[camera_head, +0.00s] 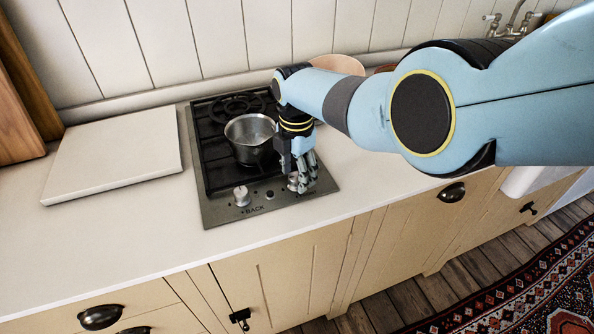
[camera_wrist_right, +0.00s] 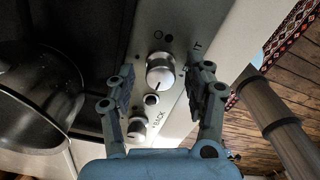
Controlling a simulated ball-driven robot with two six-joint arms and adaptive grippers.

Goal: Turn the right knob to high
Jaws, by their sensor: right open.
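The stove's right knob (camera_wrist_right: 160,70) is round and silver. In the wrist view it sits between the fingertips of my right gripper (camera_wrist_right: 159,78), with a visible gap on both sides. A short dark mark on the knob points toward the bottom of that view. In the head view my right gripper (camera_head: 304,172) is over the right front of the stove (camera_head: 211,212) and mostly hides this knob. Its fingers are open and hold nothing. The left knob (camera_head: 242,196) stands by the label BACK; it also shows in the wrist view (camera_wrist_right: 137,129). My left gripper is not in view.
A metal pot (camera_head: 250,131) stands on the black grate, close to my right gripper; its dark side shows in the wrist view (camera_wrist_right: 40,80). A small round button (camera_wrist_right: 152,100) lies between the knobs. A white board (camera_head: 115,150) lies left of the stove. The counter front is clear.

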